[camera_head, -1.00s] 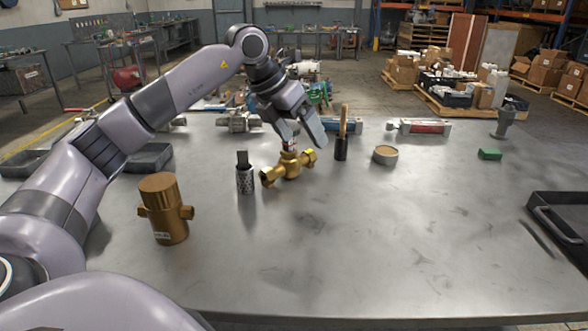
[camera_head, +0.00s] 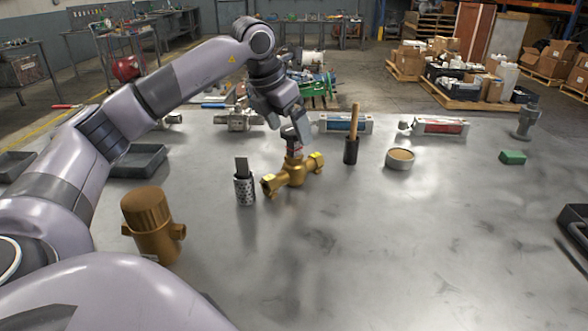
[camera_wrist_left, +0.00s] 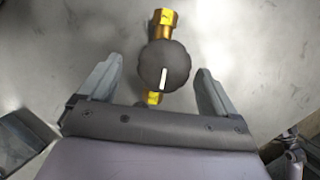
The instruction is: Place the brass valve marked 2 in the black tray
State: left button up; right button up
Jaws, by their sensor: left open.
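A brass valve (camera_head: 294,173) with side ports lies mid-table, and my left gripper (camera_head: 291,138) is directly over its top. In the left wrist view the valve's dark round knob (camera_wrist_left: 164,67) with a white mark sits between the open fingers of the left gripper (camera_wrist_left: 157,80), with gaps on both sides. A larger bronze fitting (camera_head: 152,225) stands at the front left. I cannot read a number 2 on either. A black tray (camera_head: 137,174) lies at the left behind the fitting, and another black tray (camera_head: 566,219) is cut by the right edge. My right gripper is out of view.
A perforated metal holder (camera_head: 245,190) stands just left of the valve. A wooden-handled tool in a black cup (camera_head: 351,152) and a round dish (camera_head: 400,160) stand to its right. A green block (camera_head: 512,158) lies farther right.

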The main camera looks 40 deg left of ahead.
aim_at(294, 143)
pick_arm(q)
jog(key=x, duration=0.4)
jog(key=shift+s+d+f, duration=0.1)
jog(key=shift+d+f, duration=0.1)
jog(key=shift+f, duration=0.2)
grip_shut()
jog(key=shift+r, duration=0.1)
